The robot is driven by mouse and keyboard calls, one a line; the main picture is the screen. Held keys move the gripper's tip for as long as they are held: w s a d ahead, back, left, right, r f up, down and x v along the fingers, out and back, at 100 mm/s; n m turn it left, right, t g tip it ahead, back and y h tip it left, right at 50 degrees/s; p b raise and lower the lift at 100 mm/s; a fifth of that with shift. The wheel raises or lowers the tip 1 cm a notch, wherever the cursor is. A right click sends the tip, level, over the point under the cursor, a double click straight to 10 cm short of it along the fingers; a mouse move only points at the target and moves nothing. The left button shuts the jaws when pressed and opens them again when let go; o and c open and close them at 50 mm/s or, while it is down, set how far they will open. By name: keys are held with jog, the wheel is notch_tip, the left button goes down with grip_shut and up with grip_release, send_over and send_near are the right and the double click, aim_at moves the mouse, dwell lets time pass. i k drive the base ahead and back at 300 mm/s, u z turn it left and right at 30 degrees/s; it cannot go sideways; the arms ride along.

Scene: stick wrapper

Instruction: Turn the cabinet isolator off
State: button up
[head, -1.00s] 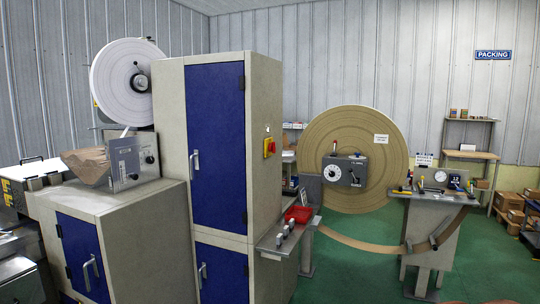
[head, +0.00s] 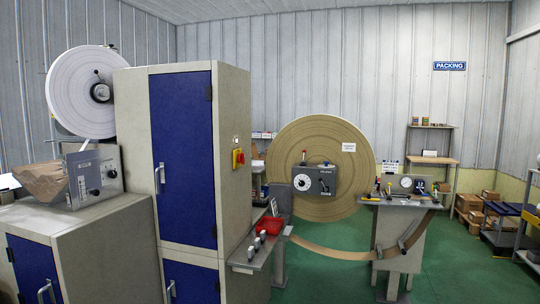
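The tall cabinet (head: 133,180) is beige with blue doors and stands left of centre in the head view. The isolator (head: 238,158) is a small red and yellow switch on the cabinet's right side face, at about the upper third of its height. It is small here, and I cannot tell its knob position. A small pale plate sits just above it. My gripper is not in view.
A shelf with a red tray (head: 269,225) juts out right of the cabinet. Behind it stand a big brown reel (head: 318,205) and a grey stand (head: 397,240) with a brown strip running to it. Green floor (head: 455,265) is open at right.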

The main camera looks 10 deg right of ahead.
aim_at(241, 158)
jog(key=z, duration=0.6)
jog(key=i, duration=2.35)
jog(key=u, duration=2.85)
